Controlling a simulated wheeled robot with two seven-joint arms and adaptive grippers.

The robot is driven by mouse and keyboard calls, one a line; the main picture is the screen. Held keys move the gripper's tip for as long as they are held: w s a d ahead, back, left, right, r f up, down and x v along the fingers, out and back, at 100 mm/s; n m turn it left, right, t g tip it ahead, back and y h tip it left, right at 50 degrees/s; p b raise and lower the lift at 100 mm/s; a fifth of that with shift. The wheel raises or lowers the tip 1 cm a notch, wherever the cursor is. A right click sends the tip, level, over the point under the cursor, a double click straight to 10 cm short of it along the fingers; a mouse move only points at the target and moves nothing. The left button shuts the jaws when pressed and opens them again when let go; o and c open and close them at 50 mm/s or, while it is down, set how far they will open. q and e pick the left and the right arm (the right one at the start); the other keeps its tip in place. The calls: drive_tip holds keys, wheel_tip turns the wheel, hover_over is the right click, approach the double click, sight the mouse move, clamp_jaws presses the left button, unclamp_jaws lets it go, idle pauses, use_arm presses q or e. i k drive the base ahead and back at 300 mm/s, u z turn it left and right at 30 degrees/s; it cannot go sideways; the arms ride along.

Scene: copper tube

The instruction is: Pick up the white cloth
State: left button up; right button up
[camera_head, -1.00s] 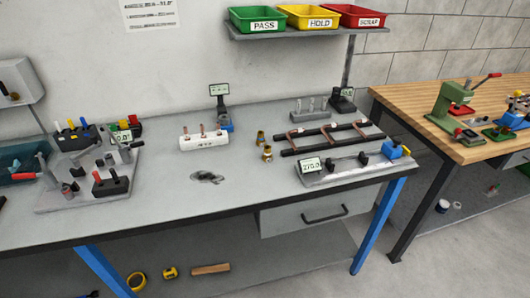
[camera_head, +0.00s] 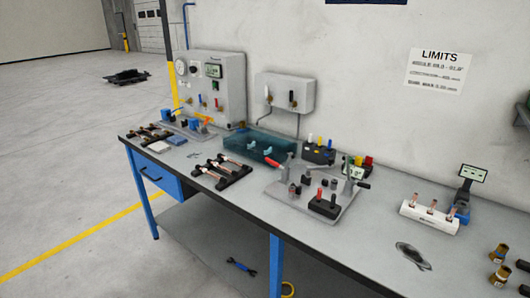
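A small flat whitish piece that looks like the white cloth (camera_head: 157,147) lies on the left end of the grey workbench (camera_head: 245,200), near its front edge. Neither of my grippers is in view.
A dark rack with tubes (camera_head: 221,172) stands right of the cloth, before a teal tray (camera_head: 262,146). A gauge panel (camera_head: 213,85) stands behind. A lever fixture (camera_head: 318,195) and white block (camera_head: 430,216) are farther right. Open floor (camera_head: 75,190) lies left.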

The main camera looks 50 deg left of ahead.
sight(159, 147)
drive_tip(key=u, duration=2.35)
